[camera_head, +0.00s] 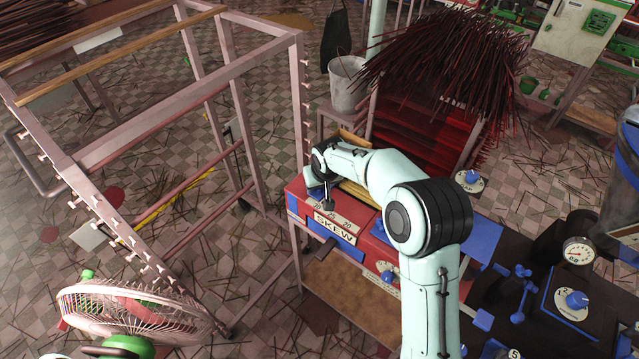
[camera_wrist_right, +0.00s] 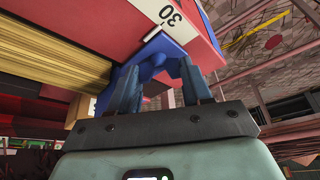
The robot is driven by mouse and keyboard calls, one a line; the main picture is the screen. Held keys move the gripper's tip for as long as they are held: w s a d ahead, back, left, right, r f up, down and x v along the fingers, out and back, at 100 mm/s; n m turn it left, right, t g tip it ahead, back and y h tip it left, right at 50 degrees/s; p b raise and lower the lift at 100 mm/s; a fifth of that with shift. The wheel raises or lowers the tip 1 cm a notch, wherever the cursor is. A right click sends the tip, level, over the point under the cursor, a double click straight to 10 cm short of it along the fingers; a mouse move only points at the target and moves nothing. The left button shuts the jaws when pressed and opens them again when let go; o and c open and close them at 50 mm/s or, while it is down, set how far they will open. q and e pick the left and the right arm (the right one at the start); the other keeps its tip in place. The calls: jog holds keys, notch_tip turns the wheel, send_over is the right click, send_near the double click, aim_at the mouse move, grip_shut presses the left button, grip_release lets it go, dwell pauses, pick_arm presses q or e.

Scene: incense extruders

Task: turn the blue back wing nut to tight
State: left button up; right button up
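The blue back wing nut (camera_wrist_right: 158,66) shows in the right wrist view against the red housing, beside a white scale marked 30 (camera_wrist_right: 168,17). My right gripper (camera_wrist_right: 160,75) has its two fingers apart, one on each side of the nut. Whether both fingers press on it I cannot tell. In the head view my right gripper (camera_head: 327,197) points down at the red box, by the number scale above the SKEW label (camera_head: 335,228). My arm and gripper hide the nut there. My left gripper is out of view.
Another blue knob (camera_head: 387,277) sits on the box front. A pink metal rack (camera_head: 240,100) stands close on the left, with a fan (camera_head: 130,310) below it. A gauge (camera_head: 578,252) and a blue dial (camera_head: 576,299) are at the right. Incense bundles (camera_head: 445,60) stand behind.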

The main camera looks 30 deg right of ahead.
jog(key=shift+m, duration=0.4)
jog(key=shift+a+m+h+b, duration=0.1)
jog(key=shift+m+h+b, duration=0.4)
jog(key=shift+m, duration=0.4)
jog(key=m, duration=0.2)
jog(key=shift+w+m+g+h, duration=0.1)
jog(key=shift+m+g+h, duration=0.2)
jog(key=shift+g+h, duration=0.1)
jog(key=m, duration=0.2)
jog(key=shift+a+m+g+h, duration=0.1)
jog(key=shift+m+g+h, duration=0.2)
jog(key=shift+g+h, duration=0.1)
jog(key=shift+w+m+g+h+p, duration=0.1)
jog(key=shift+m+g+h+p, duration=0.35)
jog(key=shift+m, duration=1.05)
jog(key=o, duration=0.8)
jog(key=shift+y, duration=0.25)
